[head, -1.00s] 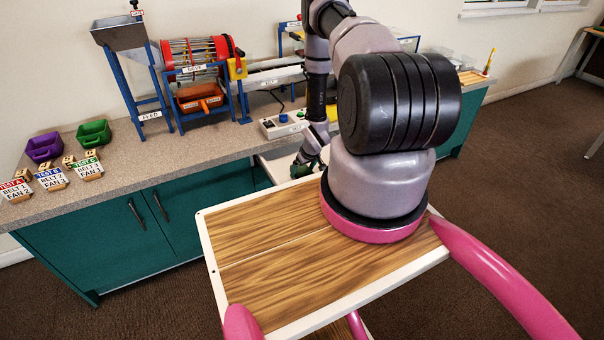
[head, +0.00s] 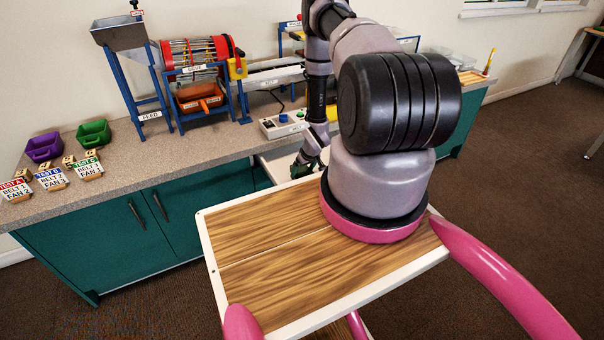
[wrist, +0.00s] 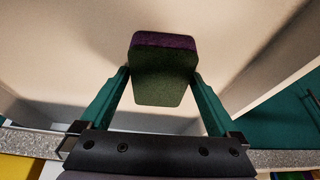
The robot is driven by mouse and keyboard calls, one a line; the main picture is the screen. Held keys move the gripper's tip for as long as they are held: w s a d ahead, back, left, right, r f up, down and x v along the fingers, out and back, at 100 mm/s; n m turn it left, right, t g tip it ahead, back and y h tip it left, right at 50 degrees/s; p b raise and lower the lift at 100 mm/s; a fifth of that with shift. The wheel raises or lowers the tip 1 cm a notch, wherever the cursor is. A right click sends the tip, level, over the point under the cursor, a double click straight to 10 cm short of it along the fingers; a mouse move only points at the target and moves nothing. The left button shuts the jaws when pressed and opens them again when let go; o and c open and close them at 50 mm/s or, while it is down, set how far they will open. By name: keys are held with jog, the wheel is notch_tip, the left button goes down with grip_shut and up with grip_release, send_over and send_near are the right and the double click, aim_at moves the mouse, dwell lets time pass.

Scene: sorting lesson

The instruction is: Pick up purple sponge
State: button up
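The purple sponge (wrist: 161,72), a block with a purple edge and a dark green broad face, shows in the wrist view. It is between the two green fingertips of my gripper (wrist: 160,74). The fingers are spread wide, one on each side of it, with their tips very close to its sides. Contact is hard to make out. In the head view my gripper (head: 308,164) hangs low at the white-topped open drawer in front of the counter. The sponge cannot be made out there.
The pale drawer interior (wrist: 60,60) surrounds the sponge, with its wall close on the right. The speckled counter (head: 200,150) carries a control box (head: 284,124), a red drum machine (head: 197,58), a purple bin (head: 43,147), a green bin (head: 93,133) and several labelled cards.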

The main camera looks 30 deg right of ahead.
aim_at(303, 170)
jog(key=c, duration=0.9)
notch_tip(303, 170, up, 10)
jog(key=shift+r, duration=0.25)
